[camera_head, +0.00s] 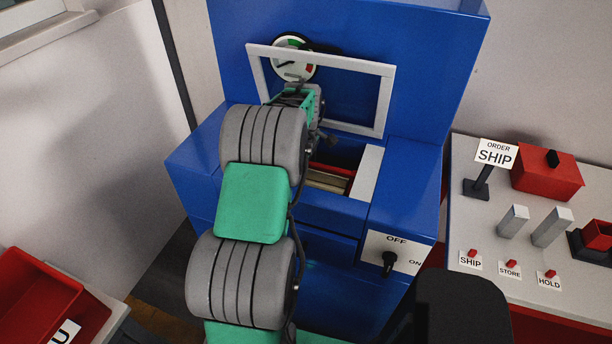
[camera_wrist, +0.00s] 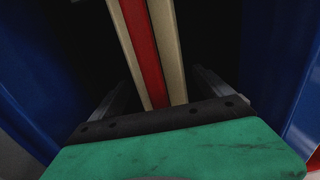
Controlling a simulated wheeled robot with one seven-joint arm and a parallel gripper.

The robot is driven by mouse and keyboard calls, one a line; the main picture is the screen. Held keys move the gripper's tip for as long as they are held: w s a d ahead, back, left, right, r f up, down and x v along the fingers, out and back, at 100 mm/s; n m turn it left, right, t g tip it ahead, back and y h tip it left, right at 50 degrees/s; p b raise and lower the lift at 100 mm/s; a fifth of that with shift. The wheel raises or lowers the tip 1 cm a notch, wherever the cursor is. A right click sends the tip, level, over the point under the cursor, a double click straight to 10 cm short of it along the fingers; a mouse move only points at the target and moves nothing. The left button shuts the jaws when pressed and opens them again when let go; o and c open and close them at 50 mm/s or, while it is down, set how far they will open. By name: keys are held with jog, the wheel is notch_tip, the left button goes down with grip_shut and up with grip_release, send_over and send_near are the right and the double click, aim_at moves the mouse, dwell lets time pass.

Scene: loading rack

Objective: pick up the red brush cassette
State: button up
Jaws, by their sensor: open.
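The red brush cassette (camera_head: 342,172) lies in the recessed opening of the blue machine, and my arm hides part of it in the head view. In the wrist view the cassette (camera_wrist: 142,45) is a long red bar with a cream strip along each side, running away from my gripper. My gripper (camera_wrist: 160,90) is open, with one dark finger on each side of the cassette and dark gaps between. I cannot tell how far the fingertips are above or below its top. In the head view the fingertips are hidden.
Blue walls (camera_wrist: 30,90) flank the opening closely. A white frame (camera_head: 388,100) and a gauge (camera_head: 294,58) are behind my wrist. An OFF/ON knob (camera_head: 389,262) is on the machine's front. A table at right holds a red box (camera_head: 546,180) and a SHIP sign (camera_head: 495,155).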

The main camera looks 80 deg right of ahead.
jog(key=c, duration=1.9)
